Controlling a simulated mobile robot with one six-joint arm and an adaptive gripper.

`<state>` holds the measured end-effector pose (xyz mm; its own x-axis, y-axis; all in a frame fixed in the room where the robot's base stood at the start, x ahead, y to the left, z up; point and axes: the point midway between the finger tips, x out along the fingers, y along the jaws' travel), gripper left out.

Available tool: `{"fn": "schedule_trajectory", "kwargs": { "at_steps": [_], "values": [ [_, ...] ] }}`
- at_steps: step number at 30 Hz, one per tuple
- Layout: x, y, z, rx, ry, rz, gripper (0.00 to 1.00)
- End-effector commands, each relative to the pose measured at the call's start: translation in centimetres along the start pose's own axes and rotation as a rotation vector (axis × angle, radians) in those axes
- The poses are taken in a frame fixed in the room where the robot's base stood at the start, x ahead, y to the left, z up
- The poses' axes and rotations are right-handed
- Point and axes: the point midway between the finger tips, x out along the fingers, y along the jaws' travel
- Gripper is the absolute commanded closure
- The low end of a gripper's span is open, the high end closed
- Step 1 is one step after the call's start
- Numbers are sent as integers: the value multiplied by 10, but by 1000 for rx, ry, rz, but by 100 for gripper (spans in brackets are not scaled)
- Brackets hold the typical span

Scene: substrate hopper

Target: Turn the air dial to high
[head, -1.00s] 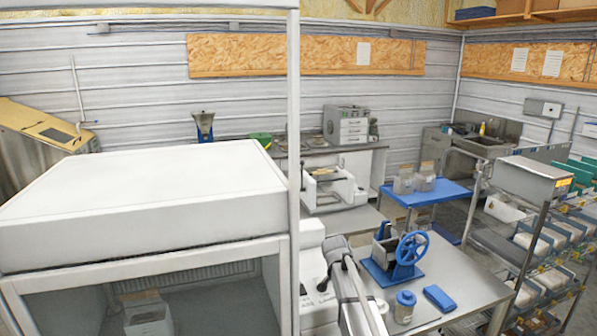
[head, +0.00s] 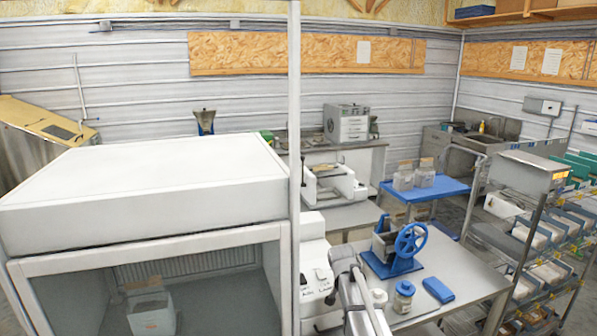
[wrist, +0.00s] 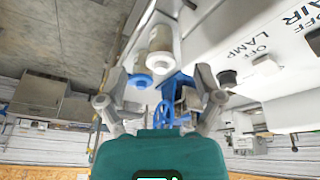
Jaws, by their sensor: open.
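The white control panel (wrist: 285,85) fills the upper right of the wrist view, with the words AIR, LAMP and OFF on it. A dark knob (wrist: 314,41) is cut off by the right edge near the AIR word. Another dark knob (wrist: 227,77) stands close to my right finger. I cannot read either knob's setting. My gripper (wrist: 160,88) is open and empty, its fingers apart, left of the AIR lettering. In the head view the panel (head: 315,268) stands right of the hood post, beside my arm; my fingertips are hidden there.
A white flow hood (head: 140,185) with a post fills the left. On the steel table (head: 465,265) are a blue hand-wheel device (head: 408,243), a jar (head: 403,297) and a blue block (head: 438,290). A shelf rack (head: 545,245) stands right.

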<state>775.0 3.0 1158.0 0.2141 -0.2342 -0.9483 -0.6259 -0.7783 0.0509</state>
Motion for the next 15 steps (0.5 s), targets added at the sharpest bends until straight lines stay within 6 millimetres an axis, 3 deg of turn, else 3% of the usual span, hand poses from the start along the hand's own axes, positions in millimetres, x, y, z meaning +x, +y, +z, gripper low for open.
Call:
{"fn": "schedule_trajectory", "kwargs": {
  "at_steps": [8, 15],
  "values": [
    [27, 46, 63, -168, -84, -14, 15],
    [54, 101, 143, -408, -193, -66, 15]
  ]
}}
